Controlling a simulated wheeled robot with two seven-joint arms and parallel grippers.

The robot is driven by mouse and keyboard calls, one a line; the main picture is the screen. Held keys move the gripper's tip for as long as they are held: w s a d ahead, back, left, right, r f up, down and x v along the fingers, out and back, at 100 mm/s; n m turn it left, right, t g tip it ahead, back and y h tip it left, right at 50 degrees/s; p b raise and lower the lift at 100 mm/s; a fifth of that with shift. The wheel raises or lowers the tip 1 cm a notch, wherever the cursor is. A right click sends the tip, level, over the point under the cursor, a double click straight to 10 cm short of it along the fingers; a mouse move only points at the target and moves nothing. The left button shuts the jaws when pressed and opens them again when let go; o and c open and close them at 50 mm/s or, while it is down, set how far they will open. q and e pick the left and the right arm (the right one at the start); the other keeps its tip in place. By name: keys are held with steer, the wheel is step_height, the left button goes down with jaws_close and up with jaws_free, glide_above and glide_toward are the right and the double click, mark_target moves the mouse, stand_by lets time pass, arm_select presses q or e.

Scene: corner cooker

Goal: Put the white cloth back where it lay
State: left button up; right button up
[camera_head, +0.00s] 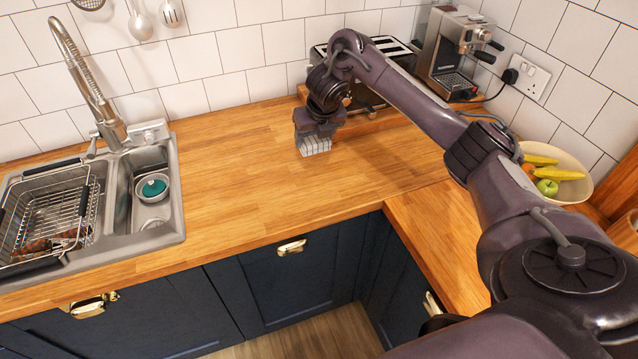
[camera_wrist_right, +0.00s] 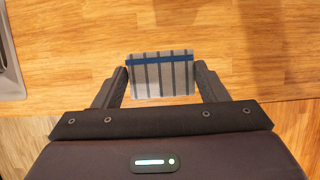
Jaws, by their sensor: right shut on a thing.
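The white cloth (camera_head: 315,147) is a small folded piece with dark stripes. In the right wrist view the cloth (camera_wrist_right: 160,76) also shows a blue band along one edge. My right gripper (camera_head: 317,136) is shut on the cloth, with one finger on each side of it. It is over the wooden counter (camera_head: 235,150), left of the toaster. I cannot tell whether the cloth touches the counter. My left gripper is in neither view.
A sink (camera_head: 174,215) with a wire dish rack (camera_head: 45,215) is at the left. A toaster (camera_head: 372,92) and a coffee machine (camera_head: 450,55) stand at the back right. A fruit bowl (camera_head: 572,187) is at the right. The middle counter is clear.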

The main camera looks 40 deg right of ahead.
steer(key=f+b, duration=0.2)
steer(key=f, duration=0.2)
steer(key=f+b, duration=0.2)
steer(key=f, duration=0.3)
steer(key=shift+s+f, duration=0.2)
steer(key=shift+f, duration=0.4)
step_height(320, 180, down, 3)
steer(key=shift+f, duration=0.6)
steer(key=shift+w+f, duration=0.1)
steer(key=shift+f, duration=0.05)
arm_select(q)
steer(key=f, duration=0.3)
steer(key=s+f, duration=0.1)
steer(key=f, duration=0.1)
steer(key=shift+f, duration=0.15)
